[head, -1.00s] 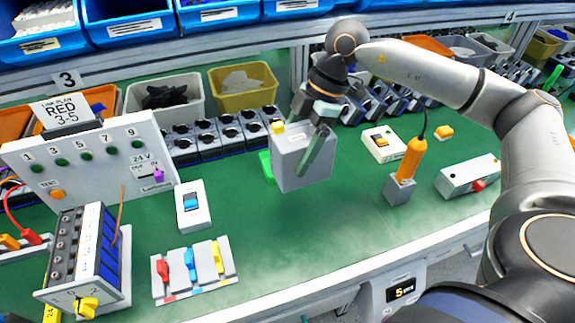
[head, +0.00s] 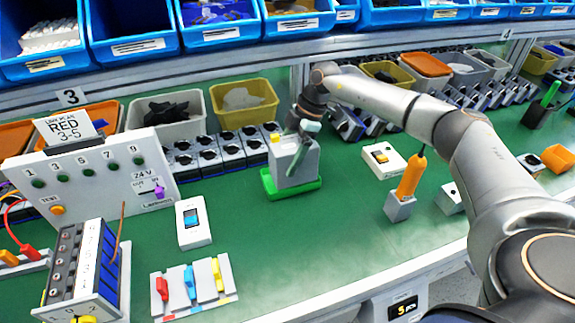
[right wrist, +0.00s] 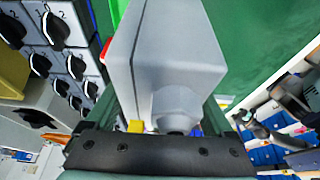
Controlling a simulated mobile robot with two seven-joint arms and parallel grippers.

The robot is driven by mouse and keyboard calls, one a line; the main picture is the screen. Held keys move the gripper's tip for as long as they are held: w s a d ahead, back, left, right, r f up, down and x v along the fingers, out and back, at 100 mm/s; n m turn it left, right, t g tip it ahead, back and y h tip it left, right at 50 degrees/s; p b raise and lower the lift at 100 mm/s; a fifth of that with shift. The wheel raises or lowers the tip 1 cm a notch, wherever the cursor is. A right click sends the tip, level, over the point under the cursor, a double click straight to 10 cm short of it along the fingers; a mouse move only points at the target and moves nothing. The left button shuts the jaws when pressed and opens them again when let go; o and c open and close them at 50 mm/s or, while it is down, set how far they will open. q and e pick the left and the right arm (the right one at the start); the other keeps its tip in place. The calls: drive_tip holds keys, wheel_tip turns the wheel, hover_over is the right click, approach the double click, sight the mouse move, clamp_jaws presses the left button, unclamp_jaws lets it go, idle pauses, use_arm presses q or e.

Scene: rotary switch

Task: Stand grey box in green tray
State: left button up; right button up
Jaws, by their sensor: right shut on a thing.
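The grey box (head: 288,164) is upright, with a yellow part at its top left. It stands in or just over the green tray (head: 312,186); I cannot tell whether its base touches the tray floor. My right gripper (head: 306,146) is shut on the grey box from behind and above, one finger showing across its right side. In the right wrist view the grey box (right wrist: 175,50) fills the middle between the fingers. The box hides much of the tray. My left gripper is not in view.
Rows of black rotary switches (head: 205,155) and a yellow bin (head: 245,101) stand behind the tray. A white switch box (head: 193,222) is at its left. An orange-handled tool in a grey holder (head: 398,208) is at its right. Green bench in front is clear.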

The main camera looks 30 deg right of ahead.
drive_tip(key=shift+w+d+f, duration=0.25)
drive_tip(key=shift+w+f, duration=0.3)
drive_tip(key=shift+f, duration=0.2)
wheel_tip(320, 180, down, 2)
drive_tip(key=shift+s+a+f, duration=0.1)
drive_tip(key=shift+s+f, duration=0.05)
drive_tip(key=shift+f, duration=0.05)
clamp_jaws()
drive_tip(key=shift+f, duration=0.3)
drive_tip(key=o, duration=1.5)
unclamp_jaws()
drive_tip(key=shift+o, duration=0.2)
